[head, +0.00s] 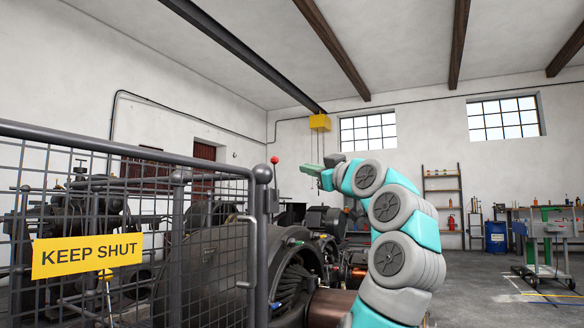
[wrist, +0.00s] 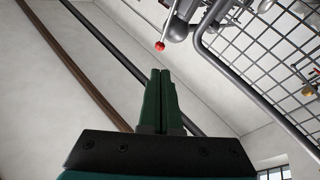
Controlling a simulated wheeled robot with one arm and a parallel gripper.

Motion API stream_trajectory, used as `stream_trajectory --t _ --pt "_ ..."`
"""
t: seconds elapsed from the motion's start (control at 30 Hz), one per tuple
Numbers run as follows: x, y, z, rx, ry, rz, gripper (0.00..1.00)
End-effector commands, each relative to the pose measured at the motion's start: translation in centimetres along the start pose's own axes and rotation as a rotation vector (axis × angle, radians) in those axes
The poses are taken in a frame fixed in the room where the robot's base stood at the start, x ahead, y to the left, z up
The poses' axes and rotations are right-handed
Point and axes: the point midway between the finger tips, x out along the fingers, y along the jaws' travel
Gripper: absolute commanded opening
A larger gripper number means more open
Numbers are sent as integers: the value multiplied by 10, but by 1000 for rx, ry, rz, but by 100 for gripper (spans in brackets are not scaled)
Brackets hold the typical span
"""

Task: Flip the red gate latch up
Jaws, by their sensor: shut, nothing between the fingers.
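The red knob of the gate latch (head: 274,160) tops a thin rod by the gate post in the head view. The rod stands about upright, with the knob at its upper end. In the wrist view the red knob (wrist: 160,46) shows just beyond my fingertips, on a pale rod running to the top edge. My gripper (head: 302,167) is a little right of the knob in the head view, at about its height. Its green fingers (wrist: 160,73) are together and empty. A gap shows between fingertips and knob in both views.
The mesh gate (head: 210,240) with a yellow KEEP SHUT sign (head: 87,257) fills the left. Dark dynamo machinery (head: 290,265) stands behind it and beneath my arm. A yellow box (head: 320,122) hangs from a ceiling beam. Floor at the right is partly clear.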

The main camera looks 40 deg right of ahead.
Motion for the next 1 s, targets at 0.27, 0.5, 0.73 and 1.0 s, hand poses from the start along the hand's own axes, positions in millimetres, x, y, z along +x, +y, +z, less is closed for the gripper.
stream_trajectory --t 0.27,0.5,0.73,1.0 --pt "38 0 -1 2 -1 -2 0" --pt "74 1 -1 3 -2 0 0" --pt "101 1 -1 3 -3 -1 0" --pt "125 1 -3 2 -1 -1 0"
